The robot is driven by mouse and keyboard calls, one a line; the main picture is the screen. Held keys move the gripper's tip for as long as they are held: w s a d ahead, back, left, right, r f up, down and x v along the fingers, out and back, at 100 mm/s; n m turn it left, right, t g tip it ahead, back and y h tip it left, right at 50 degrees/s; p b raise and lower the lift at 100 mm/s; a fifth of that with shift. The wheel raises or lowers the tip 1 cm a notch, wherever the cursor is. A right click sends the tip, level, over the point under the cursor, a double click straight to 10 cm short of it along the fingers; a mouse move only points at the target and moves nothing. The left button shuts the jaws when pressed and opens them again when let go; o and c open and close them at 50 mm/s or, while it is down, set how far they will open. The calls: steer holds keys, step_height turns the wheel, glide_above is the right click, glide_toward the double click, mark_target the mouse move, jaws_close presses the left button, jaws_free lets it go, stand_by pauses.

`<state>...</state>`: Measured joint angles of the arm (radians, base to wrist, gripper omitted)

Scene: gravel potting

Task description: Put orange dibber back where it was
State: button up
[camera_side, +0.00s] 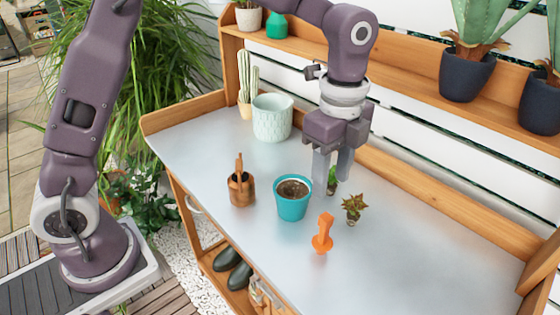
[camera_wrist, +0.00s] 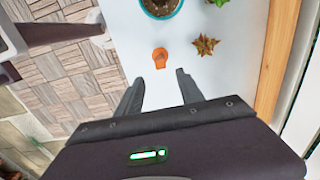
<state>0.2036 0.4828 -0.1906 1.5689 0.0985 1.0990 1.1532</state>
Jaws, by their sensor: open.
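The orange dibber (camera_side: 322,233) stands upright on the grey bench top, right of the teal pot and apart from it. It also shows in the wrist view (camera_wrist: 160,58), ahead of my fingers. My gripper (camera_side: 332,168) is open and empty, with its fingers pointing down above the bench. In the wrist view my two fingers (camera_wrist: 158,88) are spread apart with bare bench between them. The teal pot (camera_side: 292,208) holds dark soil or gravel; its rim shows at the top of the wrist view (camera_wrist: 160,14).
A small reddish succulent (camera_side: 353,207) sits close to the dibber, and a small green plant (camera_side: 332,180) is near my fingers. A copper-brown pot (camera_side: 241,190) with a handle in it and a pale ribbed pot (camera_side: 272,118) stand left. The bench's right side (camera_side: 440,250) is clear.

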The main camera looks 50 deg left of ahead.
steer(key=s+a+r+n+t, duration=0.3)
steer(key=s+a+r+n, duration=0.6)
steer(key=s, duration=0.2)
steer(key=s+a+f+n+t, duration=0.1)
steer(key=s+a+n+t, duration=0.1)
steer(key=s+n, duration=0.7)
steer(key=shift+s+a+f+t, duration=0.2)
steer(key=shift+s+a+t, duration=0.1)
steer(key=shift+s+a, duration=0.7)
